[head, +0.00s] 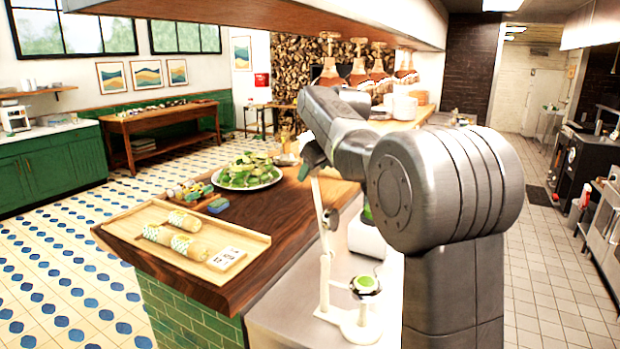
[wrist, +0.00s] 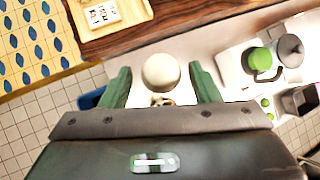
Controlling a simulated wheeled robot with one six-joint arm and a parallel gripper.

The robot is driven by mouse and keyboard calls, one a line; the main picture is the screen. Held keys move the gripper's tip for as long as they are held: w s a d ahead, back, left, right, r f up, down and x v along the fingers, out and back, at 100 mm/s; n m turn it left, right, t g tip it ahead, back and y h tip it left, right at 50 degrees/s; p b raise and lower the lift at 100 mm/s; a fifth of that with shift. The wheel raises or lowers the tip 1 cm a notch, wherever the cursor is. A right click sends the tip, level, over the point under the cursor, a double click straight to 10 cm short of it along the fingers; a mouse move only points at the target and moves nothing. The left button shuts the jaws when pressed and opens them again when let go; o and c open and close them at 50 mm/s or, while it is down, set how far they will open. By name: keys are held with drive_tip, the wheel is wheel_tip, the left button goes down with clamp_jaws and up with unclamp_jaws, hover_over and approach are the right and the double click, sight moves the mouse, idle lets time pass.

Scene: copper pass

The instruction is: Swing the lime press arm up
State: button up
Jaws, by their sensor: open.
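The lime press (head: 325,275) is a slim white stand on the steel counter, with a round base and a green-topped cup (head: 365,284) beside its post. A thin white bar, seemingly its arm (head: 317,195), runs from the joint near the post's top up to my gripper (head: 312,165). In the wrist view my gripper (wrist: 160,70) is open, its green fingers on either side of a pale round knob (wrist: 161,72). I see gaps between knob and fingers. The lower part of the press is mostly hidden behind the knob and gripper there.
A wooden tray (head: 250,245) with wrapped rolls and a card sits on the dark wood counter (head: 278,212), left of the press. A salad plate (head: 222,184) stands behind it. A white appliance with green (head: 366,236) stands right behind the press, close to my arm.

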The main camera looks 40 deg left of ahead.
drive_tip(key=b+v, duration=0.1)
drive_tip(key=v, duration=0.9)
drive_tip(key=shift+d, duration=0.1)
